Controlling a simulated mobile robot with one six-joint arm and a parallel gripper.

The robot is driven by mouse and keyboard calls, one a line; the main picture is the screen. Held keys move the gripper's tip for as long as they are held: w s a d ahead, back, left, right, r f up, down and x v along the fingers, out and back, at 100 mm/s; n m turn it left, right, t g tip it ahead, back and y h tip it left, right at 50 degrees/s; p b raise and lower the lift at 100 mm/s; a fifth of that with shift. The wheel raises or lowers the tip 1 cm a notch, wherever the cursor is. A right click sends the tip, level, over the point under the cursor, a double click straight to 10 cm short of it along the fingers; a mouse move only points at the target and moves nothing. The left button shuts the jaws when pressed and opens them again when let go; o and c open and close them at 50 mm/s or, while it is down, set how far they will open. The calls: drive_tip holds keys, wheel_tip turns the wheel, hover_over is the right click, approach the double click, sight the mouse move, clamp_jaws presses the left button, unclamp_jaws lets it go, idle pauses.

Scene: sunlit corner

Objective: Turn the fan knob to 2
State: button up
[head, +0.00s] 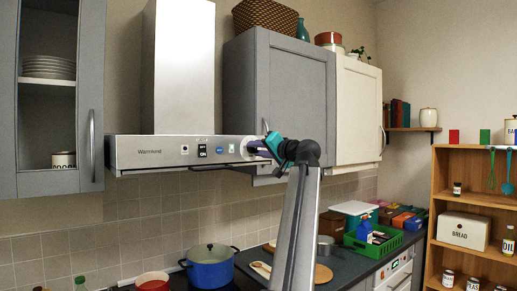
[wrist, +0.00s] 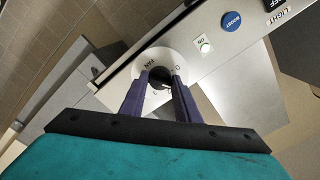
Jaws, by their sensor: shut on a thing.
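The fan knob (wrist: 159,77) is a small dark knob on a round white dial (wrist: 150,58) marked FAN, at the end of the hood's front panel. My gripper (wrist: 160,80) has its two purple fingers on either side of the knob and is shut on it. In the head view my gripper (head: 252,147) reaches the right end of the range hood (head: 150,151), and its fingers and teal body hide the knob. The dial marks are small and partly covered, so I cannot tell which setting the knob points to.
A grey cabinet (head: 300,90) stands close beside my gripper. A blue pot (head: 209,268) and a red pot (head: 152,281) are below.

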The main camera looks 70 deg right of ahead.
drive_tip(key=shift+r+m+p, duration=0.1)
drive_tip(key=shift+m+p, duration=1.9)
drive_tip(key=shift+m, duration=2.3)
drive_tip(key=shift+d, duration=0.1)
drive_tip(key=o, duration=1)
drive_tip(key=shift+b+v, duration=1.9)
drive_tip(key=shift+v, duration=5.1)
